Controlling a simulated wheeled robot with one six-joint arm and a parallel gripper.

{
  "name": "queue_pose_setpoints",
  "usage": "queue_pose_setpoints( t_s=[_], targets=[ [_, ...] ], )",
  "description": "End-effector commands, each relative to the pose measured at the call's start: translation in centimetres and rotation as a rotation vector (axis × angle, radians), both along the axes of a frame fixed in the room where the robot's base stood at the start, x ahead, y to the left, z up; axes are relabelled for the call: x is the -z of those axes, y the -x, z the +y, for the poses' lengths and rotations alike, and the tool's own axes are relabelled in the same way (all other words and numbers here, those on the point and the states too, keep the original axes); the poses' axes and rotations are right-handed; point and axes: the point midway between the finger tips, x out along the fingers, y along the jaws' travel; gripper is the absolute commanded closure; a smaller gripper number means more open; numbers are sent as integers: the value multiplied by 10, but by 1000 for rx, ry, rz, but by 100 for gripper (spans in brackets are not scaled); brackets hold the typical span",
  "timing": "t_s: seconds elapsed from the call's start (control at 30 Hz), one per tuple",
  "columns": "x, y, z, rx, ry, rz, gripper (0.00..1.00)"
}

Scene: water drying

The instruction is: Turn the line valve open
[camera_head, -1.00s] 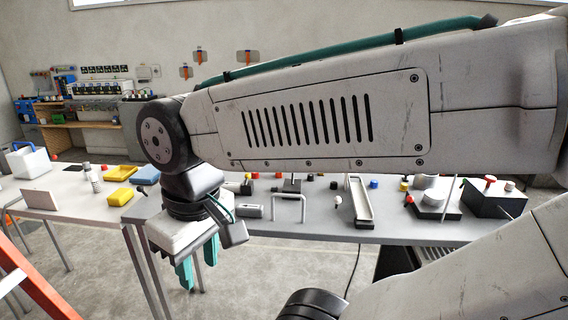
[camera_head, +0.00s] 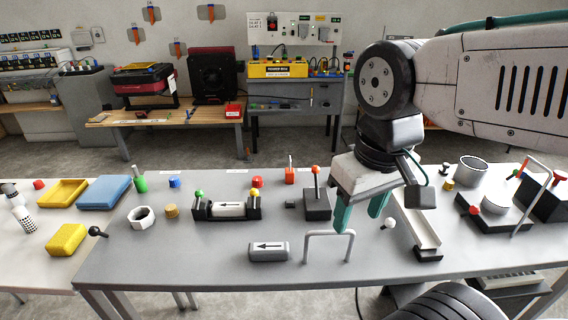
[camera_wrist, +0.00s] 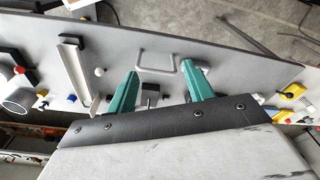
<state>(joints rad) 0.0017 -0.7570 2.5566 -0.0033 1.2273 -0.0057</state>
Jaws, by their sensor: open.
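No part is clearly marked as the line valve. A dark block (camera_head: 317,205) with an upright lever and orange ball knob (camera_head: 316,170) stands mid-table in the head view. My gripper (camera_head: 360,213), with teal fingers, is open and empty, just right of the dark block. In the wrist view, a dark block with a stem (camera_wrist: 150,92) shows between my gripper's fingers (camera_wrist: 160,74).
A grey wire handle (camera_head: 329,236) stands in front of my gripper. A grey arrow block (camera_head: 268,251) lies to its left. A long pale channel (camera_head: 417,225) and white ball (camera_head: 389,223) are at right. The front left of the table is clear.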

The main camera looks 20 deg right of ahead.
Motion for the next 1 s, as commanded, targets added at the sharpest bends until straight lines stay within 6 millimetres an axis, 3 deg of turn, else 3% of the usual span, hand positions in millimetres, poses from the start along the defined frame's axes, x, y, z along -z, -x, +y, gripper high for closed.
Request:
queue_pose_setpoints(
  t_s=[0.13, 0.23, 0.57, 0.77, 1.0],
  targets=[
    [-7, -19, 1, -65, 6, 8, 48],
    [-15, -46, 0, -155, 15, 20, 48],
    [-21, -169, 3, -547, 46, 51, 48],
    [-1, -247, 9, -792, 60, 68, 48],
    [47, -336, 17, -1084, 71, 86, 48]
  ],
)
